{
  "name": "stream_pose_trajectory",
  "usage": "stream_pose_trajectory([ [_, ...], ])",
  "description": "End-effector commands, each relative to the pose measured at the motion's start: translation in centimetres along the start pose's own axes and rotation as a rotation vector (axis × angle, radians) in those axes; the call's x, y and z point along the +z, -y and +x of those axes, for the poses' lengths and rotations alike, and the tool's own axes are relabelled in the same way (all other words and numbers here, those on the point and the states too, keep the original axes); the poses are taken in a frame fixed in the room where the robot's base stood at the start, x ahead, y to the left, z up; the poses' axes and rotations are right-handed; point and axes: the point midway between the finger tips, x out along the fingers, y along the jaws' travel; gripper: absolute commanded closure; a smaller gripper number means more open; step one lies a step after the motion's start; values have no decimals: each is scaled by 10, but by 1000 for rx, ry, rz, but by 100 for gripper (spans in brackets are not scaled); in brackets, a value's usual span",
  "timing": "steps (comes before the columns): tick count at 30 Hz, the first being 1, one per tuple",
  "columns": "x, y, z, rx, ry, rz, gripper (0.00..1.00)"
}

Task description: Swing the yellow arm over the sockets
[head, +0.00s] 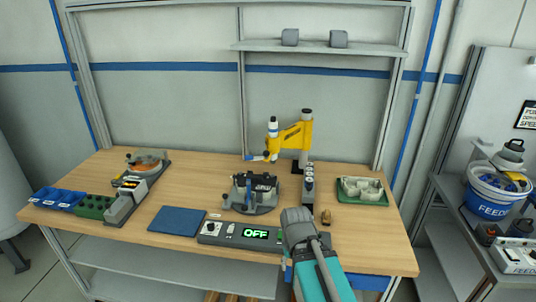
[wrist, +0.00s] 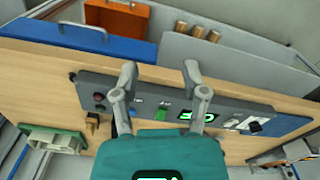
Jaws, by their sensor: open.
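The control box shows OFF on its display (head: 255,233). A green tray (head: 362,198) is at right. A shelf (head: 318,46) hangs above.

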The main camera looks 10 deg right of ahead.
Motion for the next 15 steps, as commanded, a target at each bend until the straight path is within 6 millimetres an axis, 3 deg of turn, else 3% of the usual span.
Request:
stream_pose_trajectory([
  [1, 0, 0, 0, 0, 0, 0, 34],
  [3, -1, 1, 0, -4, -4, 4, 24],
  [8, -13, 8, 2, -46, -40, 41, 24],
  [15, -62, 44, 2, -251, -185, 228, 24],
])
